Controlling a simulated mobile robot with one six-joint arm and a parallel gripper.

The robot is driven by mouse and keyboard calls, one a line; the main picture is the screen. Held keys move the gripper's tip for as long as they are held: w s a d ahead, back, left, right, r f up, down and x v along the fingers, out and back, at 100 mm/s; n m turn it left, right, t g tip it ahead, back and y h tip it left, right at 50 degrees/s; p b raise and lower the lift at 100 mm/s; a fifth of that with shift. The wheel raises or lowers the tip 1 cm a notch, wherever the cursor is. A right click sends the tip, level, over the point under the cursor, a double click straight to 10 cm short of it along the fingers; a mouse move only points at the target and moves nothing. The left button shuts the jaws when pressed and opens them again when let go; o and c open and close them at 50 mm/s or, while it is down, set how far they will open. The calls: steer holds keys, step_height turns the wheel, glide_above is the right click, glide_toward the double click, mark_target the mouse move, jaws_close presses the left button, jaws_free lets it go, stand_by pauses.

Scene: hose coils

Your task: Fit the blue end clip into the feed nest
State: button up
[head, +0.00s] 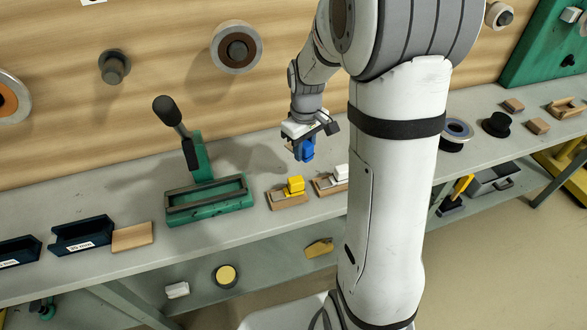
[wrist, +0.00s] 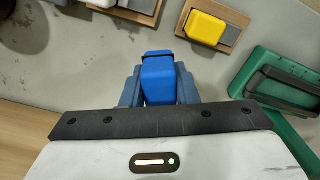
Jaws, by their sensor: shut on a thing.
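The blue end clip (head: 307,148) is held in my gripper (head: 302,155), raised above the grey bench. In the wrist view the clip (wrist: 159,78) sits between the two fingers of my gripper (wrist: 158,85), which are shut on it. I cannot tell for sure which fixture is the feed nest. A green fixture (head: 180,214) with a shallow dark-rimmed tray and a black-knobbed lever stands to the left of my gripper; its tray edge also shows at the right of the wrist view (wrist: 262,85).
A yellow block (head: 295,185) sits on a wooden plate near the green fixture, with a white block (head: 341,173) on another plate beside it. Dark blue bins (head: 80,235) and a wooden block (head: 132,237) lie left. Spools hang on the wooden wall behind.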

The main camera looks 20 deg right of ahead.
glide_above(304, 177)
step_height(304, 177, down, 4)
steer(key=shift+w+f, duration=0.1)
steer(key=shift+f, duration=2)
steer(key=o, duration=0.8)
steer(key=shift+r, duration=0.1)
